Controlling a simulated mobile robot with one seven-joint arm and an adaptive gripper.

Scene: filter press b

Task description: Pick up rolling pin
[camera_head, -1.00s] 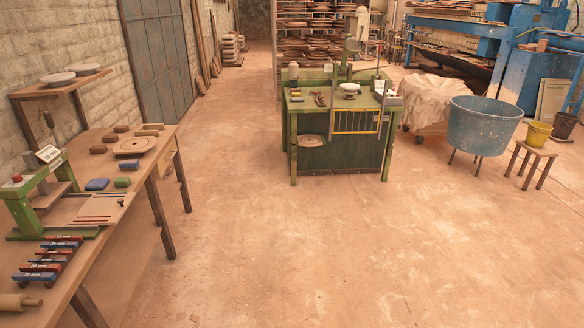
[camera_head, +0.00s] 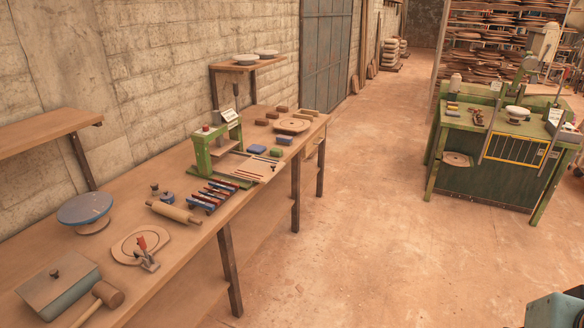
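The rolling pin (camera_head: 174,212) is a pale wooden cylinder with a handle at each end. It lies on the long wooden workbench (camera_head: 185,290) along the left wall, fully visible. My gripper is not in view.
The floor (camera_head: 345,215) right of the bench is clear.

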